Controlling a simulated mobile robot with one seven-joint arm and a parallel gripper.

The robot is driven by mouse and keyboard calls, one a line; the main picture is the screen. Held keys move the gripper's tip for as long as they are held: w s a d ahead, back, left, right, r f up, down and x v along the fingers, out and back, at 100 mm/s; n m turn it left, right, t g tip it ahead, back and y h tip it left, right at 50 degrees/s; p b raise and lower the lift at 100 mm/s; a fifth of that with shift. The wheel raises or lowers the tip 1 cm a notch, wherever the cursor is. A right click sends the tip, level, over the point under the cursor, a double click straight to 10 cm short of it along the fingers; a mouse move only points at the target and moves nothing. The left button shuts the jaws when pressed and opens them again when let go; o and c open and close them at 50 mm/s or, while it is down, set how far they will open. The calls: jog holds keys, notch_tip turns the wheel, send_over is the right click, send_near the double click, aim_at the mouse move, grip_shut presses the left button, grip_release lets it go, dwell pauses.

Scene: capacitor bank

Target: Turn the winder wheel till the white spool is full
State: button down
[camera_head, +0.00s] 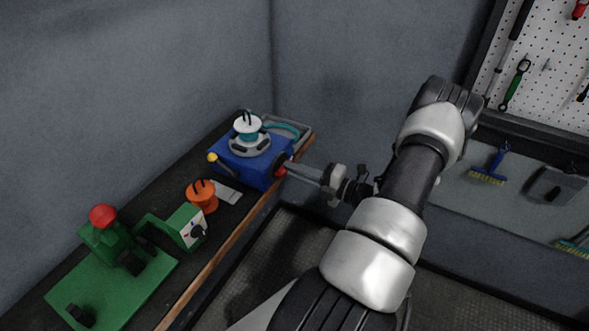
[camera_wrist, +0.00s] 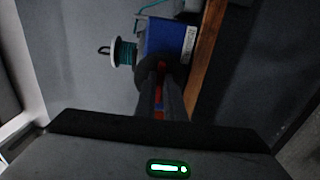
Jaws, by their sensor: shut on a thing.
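The blue winder (camera_head: 240,165) stands at the far end of the bench, and its side also shows in the wrist view (camera_wrist: 165,38). The white spool (camera_head: 247,124) sits upright on top with teal wire around its core. In the wrist view the spool (camera_wrist: 113,51) shows teal windings between its flanges. The dark winder wheel (camera_wrist: 149,69) is on the side facing me, mostly hidden by my fingers. My gripper (camera_head: 286,170) reaches it from the right and is shut on its red handle. The fingers cover most of the handle.
A grey tray with teal wire (camera_head: 288,128) lies behind the winder.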

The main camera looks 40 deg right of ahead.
dwell(0.4)
jog(key=c, duration=1.8)
grip_release()
jog(key=shift+c, duration=0.2)
jog(key=b+v, duration=0.2)
jog(key=v, duration=1.5)
jog(key=shift+s, duration=0.25)
jog(key=shift+d, duration=0.15)
